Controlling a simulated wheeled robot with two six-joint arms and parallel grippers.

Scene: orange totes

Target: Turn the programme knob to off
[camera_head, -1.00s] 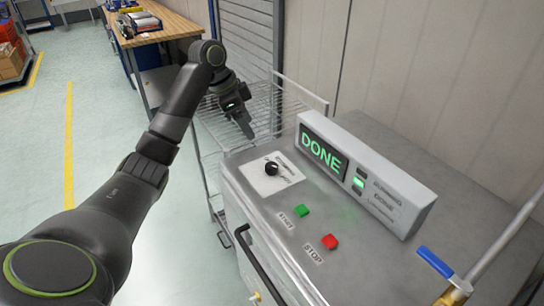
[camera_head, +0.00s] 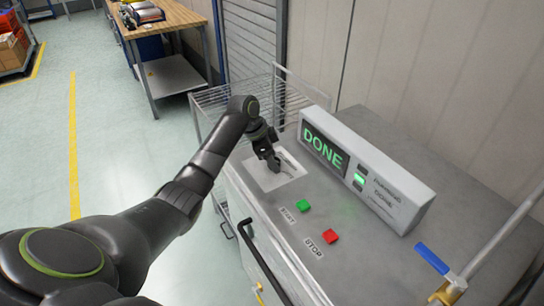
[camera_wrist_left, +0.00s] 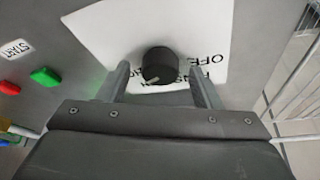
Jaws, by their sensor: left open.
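The programme knob (camera_wrist_left: 160,65) is a round black knob with a pale pointer mark, on a white label plate (camera_head: 262,183) on top of the grey machine. In the left wrist view, the pointer mark is on the side of the knob towards my gripper, slightly left. The word OFF appears upside down to the knob's right on the plate (camera_wrist_left: 100,30). My left gripper (camera_head: 273,165) is open over the plate, its fingers on either side of the knob; contact cannot be told. In the head view the gripper hides the knob. My right gripper is not in view.
A display (camera_head: 324,148) reading DONE stands behind the plate, with a lit green lamp. A green START button (camera_head: 303,205) and a red STOP button (camera_head: 331,237) are nearby. A blue-handled lever (camera_head: 434,260) is at right. A wire rack (camera_head: 205,105) stands beyond the machine.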

